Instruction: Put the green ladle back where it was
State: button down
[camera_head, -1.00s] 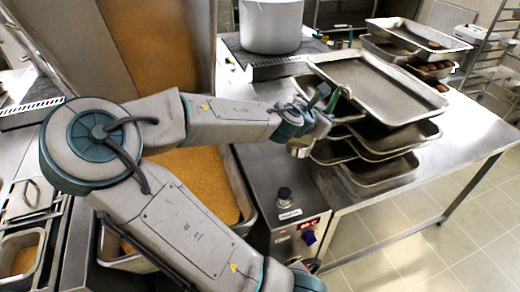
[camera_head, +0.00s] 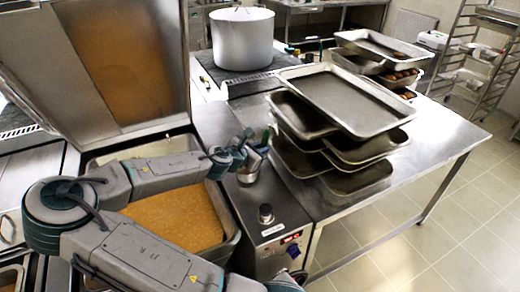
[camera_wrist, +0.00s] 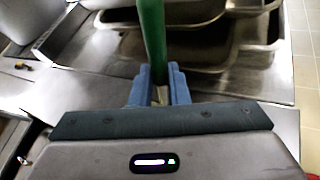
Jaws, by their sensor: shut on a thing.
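My gripper (camera_wrist: 156,88) is shut on the green ladle (camera_wrist: 152,35), whose green handle rises between the two blue fingers in the wrist view.
A stack of metal trays (camera_head: 345,98) stands on the steel table right of my gripper. A large pot (camera_head: 242,40) stands behind, with more trays (camera_head: 380,48) at the back right. The food pan (camera_head: 185,212) lies below my arm. The table's front right is bare.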

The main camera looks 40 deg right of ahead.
jog(key=shift+f, duration=0.45)
jog(key=c, duration=1.4)
grip_release()
jog(key=shift+f, duration=0.15)
